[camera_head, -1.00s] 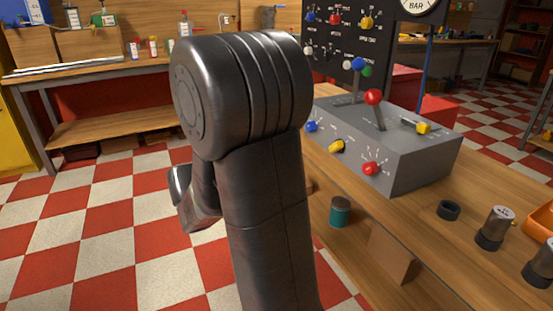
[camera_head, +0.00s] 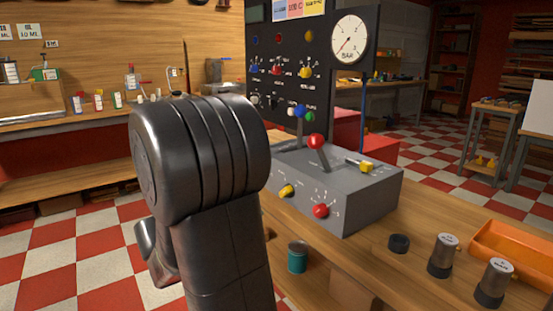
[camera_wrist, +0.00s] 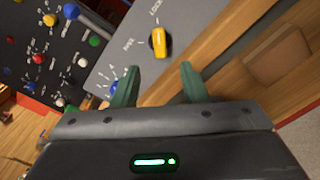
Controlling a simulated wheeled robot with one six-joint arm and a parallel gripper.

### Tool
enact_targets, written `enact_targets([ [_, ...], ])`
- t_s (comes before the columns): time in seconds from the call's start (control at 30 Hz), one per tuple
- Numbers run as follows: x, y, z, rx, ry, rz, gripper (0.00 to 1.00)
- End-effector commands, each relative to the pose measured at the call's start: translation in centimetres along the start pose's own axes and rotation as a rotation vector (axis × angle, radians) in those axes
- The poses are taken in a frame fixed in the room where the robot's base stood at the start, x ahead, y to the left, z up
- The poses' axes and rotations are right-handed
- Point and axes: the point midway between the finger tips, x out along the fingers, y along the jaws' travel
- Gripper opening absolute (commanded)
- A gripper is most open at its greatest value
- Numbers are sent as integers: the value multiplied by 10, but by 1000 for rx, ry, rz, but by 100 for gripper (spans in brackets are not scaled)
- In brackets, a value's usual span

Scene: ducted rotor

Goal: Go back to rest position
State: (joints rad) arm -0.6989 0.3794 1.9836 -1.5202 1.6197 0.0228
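My gripper (camera_wrist: 160,84) shows in the wrist view with its two green fingers spread apart and nothing between them. Beyond the fingertips is a grey control box with a yellow knob (camera_wrist: 160,42). A blue knob (camera_wrist: 114,88) lies just left of the left finger. In the head view my dark arm stands at the left centre and hides the gripper's fingers. The grey control box (camera_head: 345,205) sits on the wooden bench right of my arm, with a red-topped lever (camera_head: 316,142), a red knob (camera_head: 320,211) and yellow knobs.
A black panel (camera_head: 275,105) with a gauge (camera_head: 349,38) rises behind the box. A black ring (camera_head: 399,243), metal cylinders (camera_head: 443,255) and an orange tray (camera_head: 510,250) are on the bench at right. A teal can (camera_head: 297,257) is on the lower shelf. Checkered floor is open at left.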

Motion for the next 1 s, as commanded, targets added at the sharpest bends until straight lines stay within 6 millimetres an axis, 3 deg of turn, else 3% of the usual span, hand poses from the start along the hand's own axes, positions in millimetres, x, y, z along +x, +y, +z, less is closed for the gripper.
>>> enact_targets([
  [0.5,69,-1,0,2,-3,-2,40],
  [0.7,82,0,0,1,-1,-1,40],
  [1.0,85,0,1,0,-1,1,40],
])
